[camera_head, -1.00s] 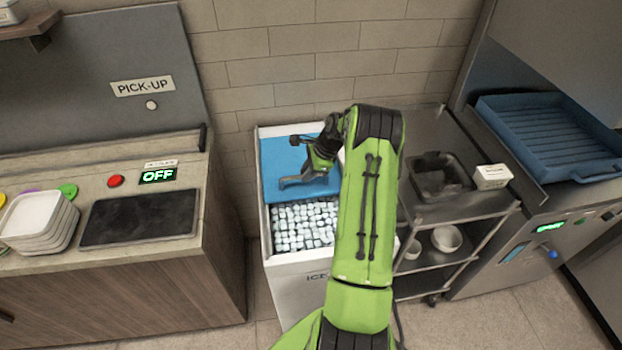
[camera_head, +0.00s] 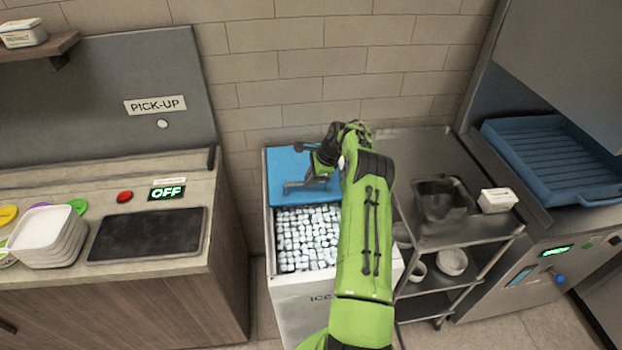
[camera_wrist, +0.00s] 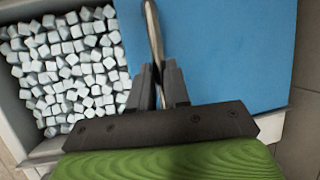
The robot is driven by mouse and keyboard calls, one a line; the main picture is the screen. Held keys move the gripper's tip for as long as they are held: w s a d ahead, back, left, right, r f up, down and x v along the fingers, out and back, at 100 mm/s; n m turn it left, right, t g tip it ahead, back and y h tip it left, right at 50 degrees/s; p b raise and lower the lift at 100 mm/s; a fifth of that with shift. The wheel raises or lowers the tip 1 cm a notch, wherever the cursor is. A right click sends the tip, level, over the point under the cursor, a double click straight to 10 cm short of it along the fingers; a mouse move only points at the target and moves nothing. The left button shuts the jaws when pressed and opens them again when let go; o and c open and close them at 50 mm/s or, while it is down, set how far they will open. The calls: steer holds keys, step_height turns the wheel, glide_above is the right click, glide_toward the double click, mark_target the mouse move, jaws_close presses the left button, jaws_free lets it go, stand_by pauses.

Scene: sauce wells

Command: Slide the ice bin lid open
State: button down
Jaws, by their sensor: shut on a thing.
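The ice bin (camera_head: 300,290) is a white box standing against the brick wall. Its blue lid (camera_head: 283,165) covers the back part of the top, and white ice cubes (camera_head: 308,238) show in the open front part. In the wrist view the blue lid (camera_wrist: 225,50) lies on the right and the ice (camera_wrist: 72,70) on the left. My arm hides the bin's right side.
A counter with a dark plate (camera_head: 148,232) and stacked white containers (camera_head: 48,237) stands to the left. A metal cart with a dark pan (camera_head: 443,200) and a white box (camera_head: 497,200) stands close on the right. A blue rack (camera_head: 555,155) is farther right.

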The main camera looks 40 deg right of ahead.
steer(key=c, duration=1.1)
jaws_free()
steer(key=p+v, duration=0.1)
steer(key=v, duration=1.4)
steer(key=shift+s+r, duration=0.2)
steer(key=shift+r, duration=0.15)
steer(key=w+a+r+n+g+h, duration=0.1)
steer(key=w+a+r+n, duration=0.2)
steer(key=a+r+n, duration=0.65)
steer(key=s+a+r+n+h, duration=0.1)
steer(key=s+a+r+n, duration=0.15)
steer(key=a, duration=0.65)
steer(key=s+a+r+n+h, duration=0.1)
steer(key=s+a+r, duration=0.25)
steer(key=a, duration=0.45)
steer(key=s+a+n+t, duration=0.1)
steer(key=s+a+n, duration=0.4)
steer(key=s, duration=0.5)
steer(key=s+a+f+n+t, duration=0.1)
steer(key=s+a+n, duration=0.5)
steer(key=s, duration=0.5)
steer(key=shift+s+a+f, duration=0.25)
steer(key=shift+s+a, duration=0.1)
steer(key=shift+a, duration=0.05)
